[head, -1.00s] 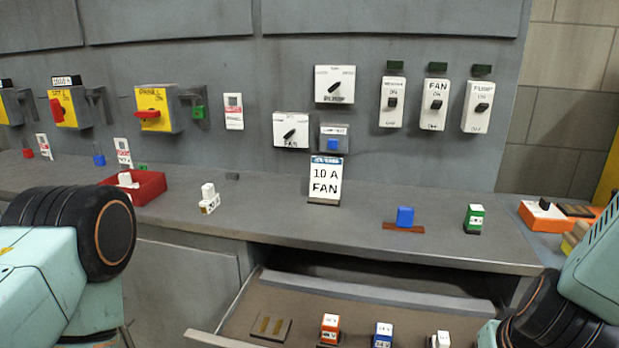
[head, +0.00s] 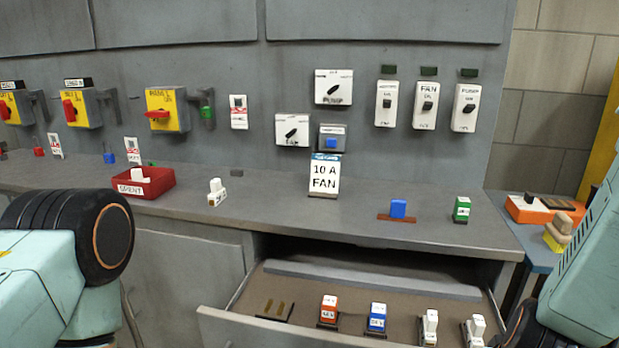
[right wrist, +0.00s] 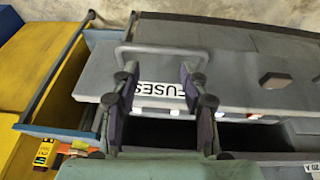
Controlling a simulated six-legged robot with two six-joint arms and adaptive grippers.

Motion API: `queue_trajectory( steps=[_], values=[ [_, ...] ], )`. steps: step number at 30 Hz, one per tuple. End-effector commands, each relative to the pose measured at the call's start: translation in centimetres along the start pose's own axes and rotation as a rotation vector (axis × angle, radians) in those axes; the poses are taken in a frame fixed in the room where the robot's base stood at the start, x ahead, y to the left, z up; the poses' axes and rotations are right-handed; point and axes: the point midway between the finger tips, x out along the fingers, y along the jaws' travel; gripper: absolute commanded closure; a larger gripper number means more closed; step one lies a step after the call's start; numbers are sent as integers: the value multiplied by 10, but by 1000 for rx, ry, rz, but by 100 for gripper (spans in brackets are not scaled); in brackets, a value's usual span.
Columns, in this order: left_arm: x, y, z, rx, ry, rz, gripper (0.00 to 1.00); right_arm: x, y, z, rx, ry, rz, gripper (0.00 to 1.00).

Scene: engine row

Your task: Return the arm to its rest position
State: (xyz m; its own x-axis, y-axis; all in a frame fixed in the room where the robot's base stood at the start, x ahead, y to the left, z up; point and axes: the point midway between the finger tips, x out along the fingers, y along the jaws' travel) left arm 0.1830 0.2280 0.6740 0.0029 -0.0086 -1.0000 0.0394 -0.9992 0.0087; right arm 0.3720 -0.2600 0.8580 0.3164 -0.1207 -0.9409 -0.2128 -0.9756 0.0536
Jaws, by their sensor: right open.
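My right gripper (right wrist: 160,95) is open and empty in the right wrist view. Its two fingers are apart in front of the drawer front labelled FUSES (right wrist: 178,90) and its handle (right wrist: 150,52); whether they touch it cannot be told. In the head view only links of both my arms show, at the left and right edges. The left gripper is out of view. The drawer (head: 300,329) stands open below the counter, with an orange fuse (head: 328,309), a blue fuse (head: 377,317) and white fuses (head: 430,325) in it.
A side table (head: 535,233) stands right. Switches line the grey panel.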

Motion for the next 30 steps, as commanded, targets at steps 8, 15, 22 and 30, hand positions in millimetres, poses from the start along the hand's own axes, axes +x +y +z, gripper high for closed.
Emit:
queue_trajectory(
  steps=[8,15,22,30],
  values=[
    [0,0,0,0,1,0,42,46,8,57,-68,-94,34,55],
    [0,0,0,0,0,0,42,90,8,144,-140,-209,7,55],
    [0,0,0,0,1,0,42,107,1,220,-164,-305,-61,55],
    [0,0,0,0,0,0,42,109,-3,243,-163,-334,-91,55]
  ],
)
